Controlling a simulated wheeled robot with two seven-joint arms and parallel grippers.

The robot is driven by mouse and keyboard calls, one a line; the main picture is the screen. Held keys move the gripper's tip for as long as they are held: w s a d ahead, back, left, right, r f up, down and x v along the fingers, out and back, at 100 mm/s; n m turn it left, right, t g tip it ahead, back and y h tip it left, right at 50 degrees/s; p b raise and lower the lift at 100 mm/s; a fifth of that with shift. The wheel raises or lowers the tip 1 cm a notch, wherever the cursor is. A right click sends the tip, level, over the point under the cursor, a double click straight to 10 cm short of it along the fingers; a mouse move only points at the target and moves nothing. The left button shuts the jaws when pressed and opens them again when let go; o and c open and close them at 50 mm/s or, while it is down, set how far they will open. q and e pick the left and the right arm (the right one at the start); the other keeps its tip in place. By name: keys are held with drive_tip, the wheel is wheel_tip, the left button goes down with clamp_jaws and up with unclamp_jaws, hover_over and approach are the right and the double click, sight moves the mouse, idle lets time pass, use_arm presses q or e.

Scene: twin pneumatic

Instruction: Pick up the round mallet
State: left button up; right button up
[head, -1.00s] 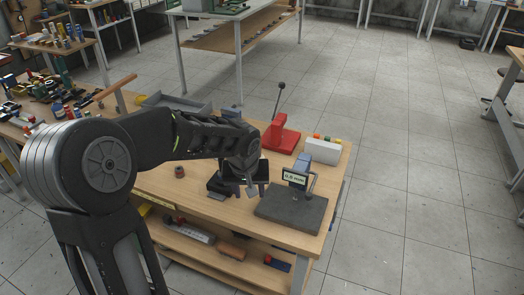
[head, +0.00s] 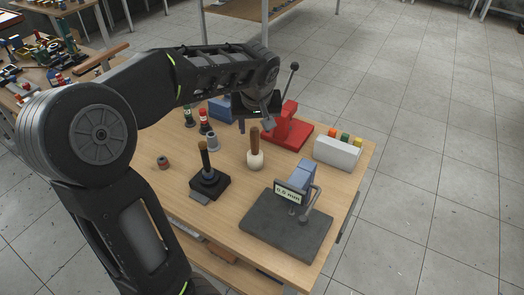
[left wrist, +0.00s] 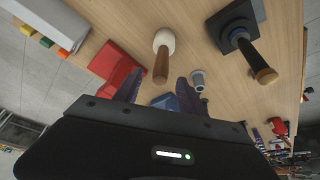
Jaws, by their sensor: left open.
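The round mallet (head: 255,160) has a white rounded head and a brown wooden handle. It stands head down on the wooden bench (head: 180,220), handle pointing up. In the left wrist view, the mallet (left wrist: 163,42) is ahead of the fingers, its handle end between their lines and apart from them. My left gripper (head: 254,124) is open and empty, above and behind the mallet in the head view; its purple-grey fingers (left wrist: 157,88) show in the wrist view. My right gripper is not in view.
A dark square-based tool (head: 210,183) with an upright handle stands front left of the mallet. A red lever press (head: 288,130), a white block with coloured tops (head: 337,152) and a grey plate fixture (head: 285,230) are nearby. Small bottles stand behind left.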

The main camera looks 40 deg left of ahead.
sight(255, 137)
use_arm(q)
drive_tip(key=shift+s+r, duration=0.1)
drive_tip(key=shift+x, duration=1.35)
drive_tip(key=shift+p+x, duration=0.75)
drive_tip(key=shift+x, duration=1.9)
clamp_jaws()
drive_tip(key=shift+r, duration=0.1)
